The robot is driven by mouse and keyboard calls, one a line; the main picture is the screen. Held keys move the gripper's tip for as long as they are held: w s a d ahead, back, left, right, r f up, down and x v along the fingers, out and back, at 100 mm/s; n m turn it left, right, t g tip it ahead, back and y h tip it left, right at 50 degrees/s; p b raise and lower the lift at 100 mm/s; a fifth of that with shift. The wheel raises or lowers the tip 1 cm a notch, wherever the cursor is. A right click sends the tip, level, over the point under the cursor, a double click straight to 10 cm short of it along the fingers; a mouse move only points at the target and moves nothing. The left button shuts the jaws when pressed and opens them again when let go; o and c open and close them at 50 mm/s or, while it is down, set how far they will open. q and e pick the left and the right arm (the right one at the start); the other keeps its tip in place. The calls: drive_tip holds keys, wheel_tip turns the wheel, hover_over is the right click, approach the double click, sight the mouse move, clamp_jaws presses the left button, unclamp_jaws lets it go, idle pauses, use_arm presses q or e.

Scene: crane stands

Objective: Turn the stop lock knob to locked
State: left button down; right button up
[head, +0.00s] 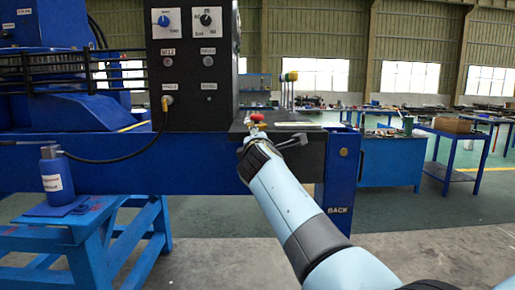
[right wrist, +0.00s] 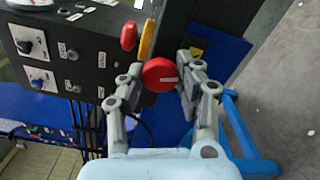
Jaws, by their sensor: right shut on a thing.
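The stop lock knob is a round red knob (right wrist: 158,74) with a dark line across its face. It sits between the two fingers of my right gripper (right wrist: 159,85) in the right wrist view, and the gripper is shut on it. In the head view, a small red part (head: 257,117), apparently this knob, shows at the tip of my right gripper (head: 255,127), over the dark ledge beside the black control box. The fingers are too small there to make out. My left gripper is in neither view.
The black control box (head: 193,60) with dials stands left of my right gripper. Upright levers (head: 288,88) stand close behind it; red (right wrist: 128,36) and yellow (right wrist: 147,38) handles are near the knob. A blue bottle (head: 55,176) stands on a blue table.

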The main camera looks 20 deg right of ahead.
drive_tip(key=shift+f+m+b, duration=0.2)
drive_tip(key=shift+m+b, duration=0.85)
drive_tip(key=shift+m, duration=0.75)
drive_tip(key=o, duration=1.2)
drive_tip(key=shift+s, duration=0.1)
drive_tip(key=shift+r, duration=0.1)
